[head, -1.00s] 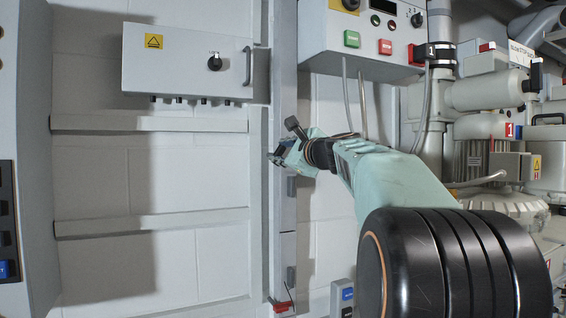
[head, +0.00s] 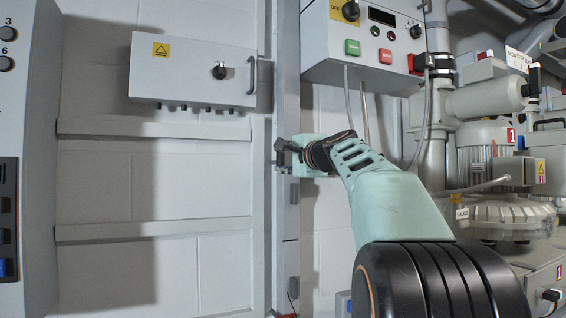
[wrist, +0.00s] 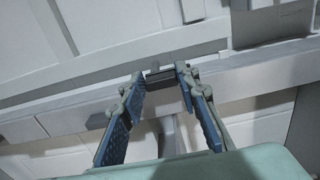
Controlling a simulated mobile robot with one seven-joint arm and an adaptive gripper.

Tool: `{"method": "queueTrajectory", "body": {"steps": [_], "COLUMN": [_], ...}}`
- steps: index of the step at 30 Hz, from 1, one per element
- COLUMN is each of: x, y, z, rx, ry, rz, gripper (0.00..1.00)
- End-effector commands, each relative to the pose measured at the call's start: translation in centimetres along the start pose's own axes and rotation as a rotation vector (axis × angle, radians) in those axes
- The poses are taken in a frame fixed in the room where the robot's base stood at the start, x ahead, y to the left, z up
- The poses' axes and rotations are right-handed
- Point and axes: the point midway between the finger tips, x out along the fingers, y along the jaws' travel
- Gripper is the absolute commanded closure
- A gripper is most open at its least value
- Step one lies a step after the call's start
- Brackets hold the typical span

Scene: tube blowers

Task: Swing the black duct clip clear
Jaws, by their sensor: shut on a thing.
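The black duct clip (wrist: 162,77) is a small dark piece on the pale grey duct (wrist: 60,118). It sits between the tips of my gripper's two blue-padded fingers in the wrist view. My gripper (head: 282,156) is shut on it. In the head view my gripper reaches left to the upright narrow duct (head: 287,225), at about its middle height. There the clip is small and cannot be told apart from the dark gripper parts.
Another dark catch (head: 294,193) shows lower on the duct. A grey box with a knob (head: 193,70) hangs at left. A control box with green and red buttons (head: 365,45) is above my arm. Blowers and pipes (head: 487,145) crowd the right.

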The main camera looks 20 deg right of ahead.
Motion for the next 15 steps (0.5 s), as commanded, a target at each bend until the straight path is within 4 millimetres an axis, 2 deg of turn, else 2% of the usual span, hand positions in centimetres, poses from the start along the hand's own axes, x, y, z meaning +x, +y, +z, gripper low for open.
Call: {"method": "queueTrajectory", "body": {"steps": [13,14,15], "x": [0.01,0.01,0.01], "y": [0.04,0.05,0.05], "z": [0.0,0.0,0.0], "rx": [-0.011,-0.011,-0.011], "ry": [0.0,0.0,0.0], "rz": [0.001,0.001,0.001], "gripper": [0.95,0.67,0.63]}}
